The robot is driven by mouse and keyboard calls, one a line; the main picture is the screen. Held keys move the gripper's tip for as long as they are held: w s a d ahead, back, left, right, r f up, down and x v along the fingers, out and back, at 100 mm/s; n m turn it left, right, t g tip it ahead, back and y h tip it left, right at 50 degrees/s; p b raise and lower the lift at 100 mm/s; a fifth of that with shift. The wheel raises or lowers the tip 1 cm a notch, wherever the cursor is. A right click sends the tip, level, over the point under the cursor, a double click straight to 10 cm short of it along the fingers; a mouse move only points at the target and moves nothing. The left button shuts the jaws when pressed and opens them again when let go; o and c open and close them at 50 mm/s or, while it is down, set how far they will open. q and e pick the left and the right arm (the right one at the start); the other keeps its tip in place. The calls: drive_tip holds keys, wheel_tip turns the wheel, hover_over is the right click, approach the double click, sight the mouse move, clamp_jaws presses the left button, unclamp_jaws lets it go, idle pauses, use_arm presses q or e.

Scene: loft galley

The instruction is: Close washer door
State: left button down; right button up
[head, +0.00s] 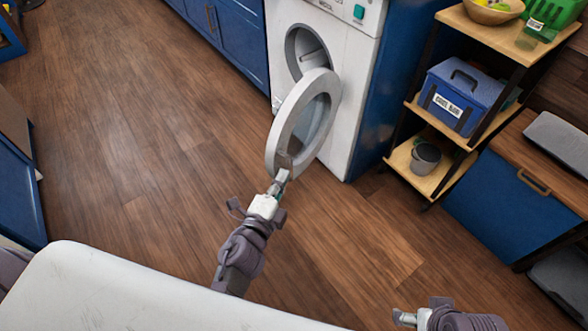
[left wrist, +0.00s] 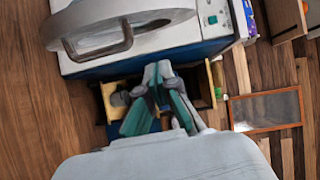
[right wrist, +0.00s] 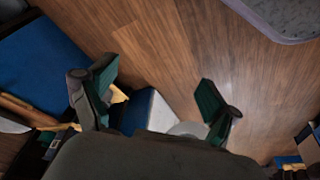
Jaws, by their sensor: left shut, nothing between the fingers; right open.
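The white washer (head: 358,90) stands at the top middle in the head view. Its round door (head: 274,128), a pale ring with a glass centre, is swung open and the drum opening shows behind it. My left gripper (head: 281,178) is shut and empty, with its tip at the door's lower edge; I cannot tell whether it touches. In the left wrist view the shut fingers (left wrist: 158,75) are below and right of the door (left wrist: 125,40). My right gripper (head: 408,318) is at the bottom right in the head view, far from the washer. Its fingers (right wrist: 155,90) are spread apart with nothing between them.
A wooden shelf (head: 485,38) right of the washer holds a blue box (head: 462,95) and a grey bucket (head: 425,158). Blue cabinets (head: 232,35) stand to the left. A blue drawer unit (head: 500,205) is at the right. The wooden floor before the washer is clear.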

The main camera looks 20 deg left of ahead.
sight(284, 140)
use_arm(q)
drive_tip(key=shift+m, duration=0.3)
drive_tip(key=w, duration=0.7)
drive_tip(key=w+a+r+p, duration=0.1)
drive_tip(key=w, duration=0.3)
drive_tip(key=shift+a, duration=0.1)
drive_tip(key=shift+w+a, duration=0.2)
drive_tip(key=shift+a, duration=0.5)
use_arm(e)
drive_tip(key=shift+s+x, duration=0.1)
drive_tip(key=shift+x, duration=0.7)
drive_tip(key=shift+s+x, duration=0.15)
drive_tip(key=shift+x, duration=0.6)
use_arm(q)
drive_tip(key=shift+a, duration=0.1)
use_arm(e)
drive_tip(key=shift+f, duration=0.1)
